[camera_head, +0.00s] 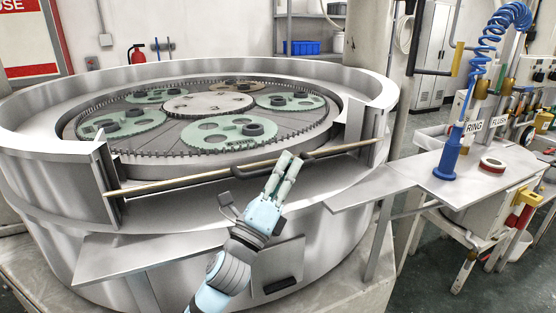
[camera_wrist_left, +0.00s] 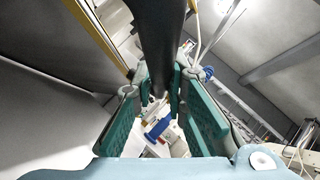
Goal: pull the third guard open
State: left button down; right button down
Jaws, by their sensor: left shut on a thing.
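The round steel lapping machine (camera_head: 60,180) has a gap in its raised wall at the front, and a brass-coloured rail (camera_head: 180,181) runs across this gap. A dark bar handle (camera_head: 330,149) sits at the rail, right of its middle. I cannot tell which guard panel the handle belongs to. My right gripper is not in view.
Toothed green carriers (camera_head: 225,135) lie inside the machine behind the rail. A steel shelf (camera_head: 150,258) juts out below the gap, near my left arm.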

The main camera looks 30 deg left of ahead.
pick_arm(q)
notch_tip(320, 180, down, 6)
jog(key=s+d+m+t+h+b, duration=0.1)
jog(key=m+h+b, duration=0.2)
jog(key=m+b, duration=0.2)
jog(key=b, duration=0.2)
jog(key=shift+d+h+b, duration=0.3)
jog(key=shift+d+b, duration=0.05)
jog(key=shift+b, duration=0.05)
jog(key=shift+s+r, duration=0.1)
